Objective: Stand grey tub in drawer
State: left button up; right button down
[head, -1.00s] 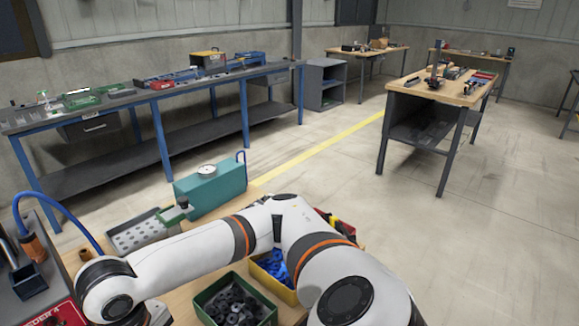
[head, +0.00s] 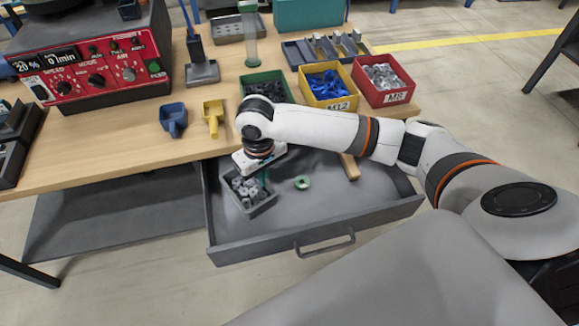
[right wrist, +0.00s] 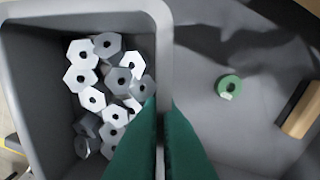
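The grey tub (head: 262,208) is inside the open drawer (head: 345,222), at its left side. It holds several grey hex nuts. My right gripper (head: 262,178) reaches down over the tub's right wall. In the right wrist view, the green fingers of the right gripper (right wrist: 160,112) straddle the wall of the grey tub (right wrist: 158,22) and close on it. The tub looks about upright; I cannot tell whether its base touches the drawer floor. My left gripper is not in view.
A green ring (head: 302,183) and a wooden block (head: 349,166) lie in the drawer to the tub's right. Green, yellow (head: 327,88) and red bins (head: 383,80) stand on the bench above. Blue (head: 173,118) and yellow scoops (head: 213,117) lie near its front edge. The drawer's front right floor is clear.

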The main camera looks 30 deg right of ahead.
aim_at(265, 189)
notch_tip(265, 189, down, 5)
jog(key=shift+f, duration=0.1)
jog(key=shift+f+b, duration=0.3)
jog(key=shift+f, duration=0.2)
notch_tip(265, 189, down, 3)
jog(key=shift+f, duration=0.25)
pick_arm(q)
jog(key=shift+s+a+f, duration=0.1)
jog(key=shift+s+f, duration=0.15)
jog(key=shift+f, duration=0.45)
pick_arm(e)
jog(key=c, duration=1.6)
grip_release()
jog(key=shift+f, duration=0.1)
jog(key=shift+c, duration=0.2)
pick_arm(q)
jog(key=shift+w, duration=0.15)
